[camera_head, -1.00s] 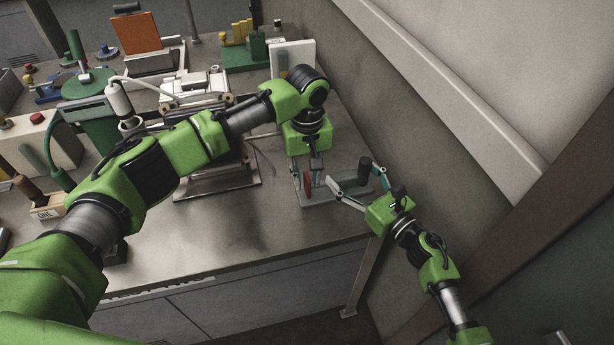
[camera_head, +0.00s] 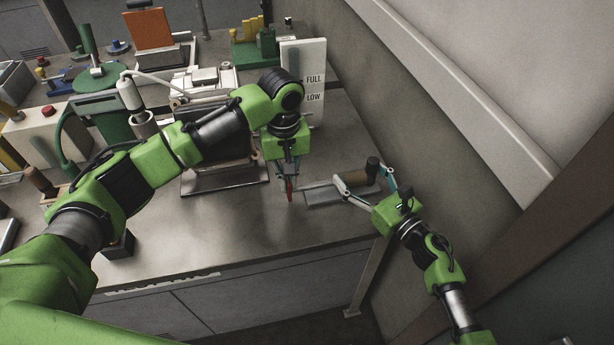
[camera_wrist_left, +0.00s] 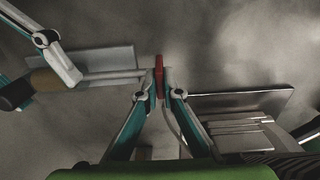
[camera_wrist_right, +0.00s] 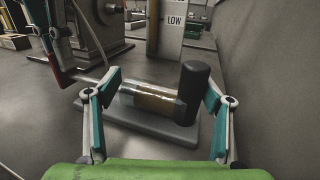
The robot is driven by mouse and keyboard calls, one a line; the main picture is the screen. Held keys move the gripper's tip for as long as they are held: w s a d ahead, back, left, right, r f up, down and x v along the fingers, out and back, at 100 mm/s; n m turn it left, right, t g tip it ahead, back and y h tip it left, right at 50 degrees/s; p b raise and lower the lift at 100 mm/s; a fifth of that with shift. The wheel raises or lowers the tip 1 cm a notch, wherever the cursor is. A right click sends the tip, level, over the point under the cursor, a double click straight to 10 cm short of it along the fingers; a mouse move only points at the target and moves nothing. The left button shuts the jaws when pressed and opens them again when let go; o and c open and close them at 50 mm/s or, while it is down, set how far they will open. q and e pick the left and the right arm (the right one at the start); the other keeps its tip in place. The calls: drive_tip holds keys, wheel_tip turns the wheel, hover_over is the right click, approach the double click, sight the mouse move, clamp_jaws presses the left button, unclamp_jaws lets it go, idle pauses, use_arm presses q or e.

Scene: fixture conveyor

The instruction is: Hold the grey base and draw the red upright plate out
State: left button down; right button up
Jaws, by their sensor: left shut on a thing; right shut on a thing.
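The red upright plate (camera_head: 290,190) stands just off the left end of the grey base (camera_head: 322,199), on a thin rod (camera_wrist_left: 115,76). My left gripper (camera_head: 289,178) is shut on it; it shows between the fingertips in the left wrist view (camera_wrist_left: 159,75). The base (camera_wrist_right: 150,127) carries a clear tube (camera_wrist_right: 150,97) with amber-brown inside and a black upright post (camera_wrist_right: 193,90) at its right end. My right gripper (camera_wrist_right: 157,95) spans the tube and post, one finger at each end, shut on the base assembly; exact finger contact is unclear.
A white board marked FULL and LOW (camera_head: 304,75) stands behind the base. A grey metal stand (camera_head: 222,175) is left of my left gripper. The wall (camera_head: 400,120) is close on the right. The table front (camera_head: 230,235) is clear.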

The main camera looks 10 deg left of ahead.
use_arm(q)
drive_tip(key=shift+s+a, duration=0.2)
drive_tip(key=shift+a, duration=0.45)
use_arm(e)
drive_tip(key=shift+d+f, duration=0.1)
drive_tip(key=shift+f, duration=0.1)
use_arm(q)
drive_tip(key=c, duration=2.2)
unclamp_jaws()
drive_tip(key=shift+d, duration=0.1)
drive_tip(key=shift+r, duration=0.1)
wheel_tip(320, 180, up, 12)
drive_tip(key=shift+f, duration=0.1)
use_arm(e)
drive_tip(key=shift+d, duration=0.1)
